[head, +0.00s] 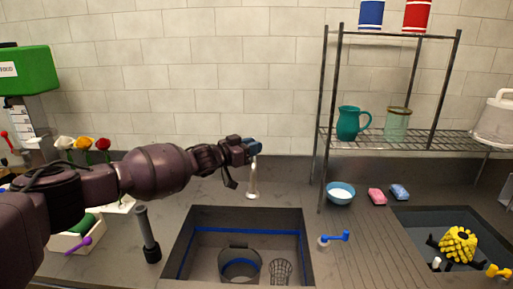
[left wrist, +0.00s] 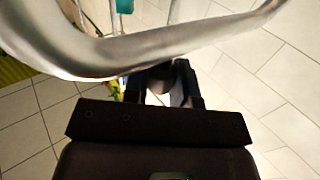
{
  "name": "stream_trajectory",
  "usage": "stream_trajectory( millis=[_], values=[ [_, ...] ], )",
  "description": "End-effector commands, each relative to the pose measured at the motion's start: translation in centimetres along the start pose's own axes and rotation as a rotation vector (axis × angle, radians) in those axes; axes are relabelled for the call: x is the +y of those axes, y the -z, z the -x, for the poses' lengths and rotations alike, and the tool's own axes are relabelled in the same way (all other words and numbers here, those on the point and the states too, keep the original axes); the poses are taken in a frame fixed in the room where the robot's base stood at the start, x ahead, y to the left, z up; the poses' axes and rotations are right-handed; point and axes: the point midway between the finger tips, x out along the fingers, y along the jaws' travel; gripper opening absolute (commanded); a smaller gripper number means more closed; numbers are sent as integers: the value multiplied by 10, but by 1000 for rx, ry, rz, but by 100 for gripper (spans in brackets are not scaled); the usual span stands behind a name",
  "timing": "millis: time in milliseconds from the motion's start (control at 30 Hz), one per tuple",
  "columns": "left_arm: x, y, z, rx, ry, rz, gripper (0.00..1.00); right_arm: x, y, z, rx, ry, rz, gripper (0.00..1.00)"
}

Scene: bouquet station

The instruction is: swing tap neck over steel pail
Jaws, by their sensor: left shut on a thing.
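The tap neck (head: 253,180) is a shiny steel tube that stands behind the back edge of the left sink. My left gripper (head: 252,149) is at its top, shut on it; the arm hides the upper part of the neck. In the left wrist view the tap neck (left wrist: 150,48) is a large curved tube across the top, close to the camera, with the gripper fingers (left wrist: 172,92) behind it. The steel pail (head: 239,264) stands in the left sink, in front of the tap and slightly left of it. My right gripper is not in view.
The left sink (head: 300,222) has a blue line around its inside; a wire basket (head: 280,271) is beside the pail. A blue-handled valve (head: 334,239) is right of the sink and a dark upright cylinder (head: 149,237) left. A blue bowl (head: 341,194) sits behind on the right.

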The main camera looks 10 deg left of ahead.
Motion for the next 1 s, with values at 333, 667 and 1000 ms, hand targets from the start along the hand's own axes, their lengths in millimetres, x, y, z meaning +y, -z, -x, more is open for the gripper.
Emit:
stream_trajectory(
  millis=[333, 667, 1000],
  values=[
    [-10, 4, 9, 6, -66, -5, 0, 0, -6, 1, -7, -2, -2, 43],
    [-12, 4, 11, 7, -81, -4, 0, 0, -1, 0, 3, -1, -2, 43],
    [-12, 4, 11, 8, -80, -4, 37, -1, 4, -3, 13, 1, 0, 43]
  ],
)
